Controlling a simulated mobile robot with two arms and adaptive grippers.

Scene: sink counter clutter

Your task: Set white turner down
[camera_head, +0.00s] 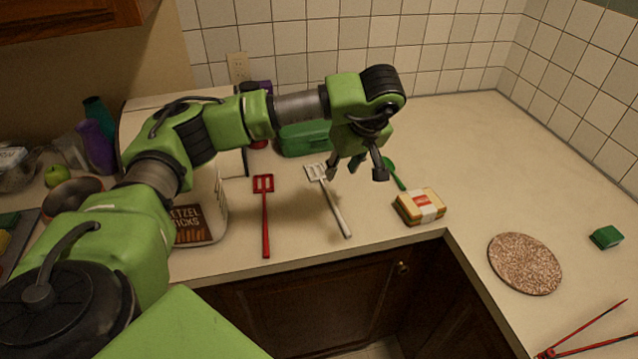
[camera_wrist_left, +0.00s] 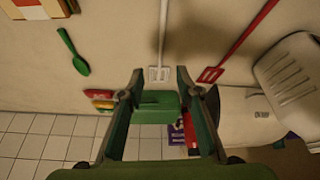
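The white turner (camera_head: 337,208) lies on the counter, its slotted head toward the wall and its handle toward the front edge. In the left wrist view the turner (camera_wrist_left: 161,35) shows beyond the fingertips, its head in line with the gap between them. My left gripper (camera_head: 356,171) is open and empty, above the counter just right of the turner's head and apart from it. Its two spread fingers also show in the left wrist view (camera_wrist_left: 158,76). My right gripper is not in view.
A red slotted turner (camera_head: 265,215) lies left of the white one. A green spoon (camera_head: 395,174) and a wrapped sandwich (camera_head: 420,206) lie to the right. A green container (camera_head: 303,138) stands behind. A pretzel package (camera_head: 205,208) stands left. A round speckled mat (camera_head: 525,263) lies right.

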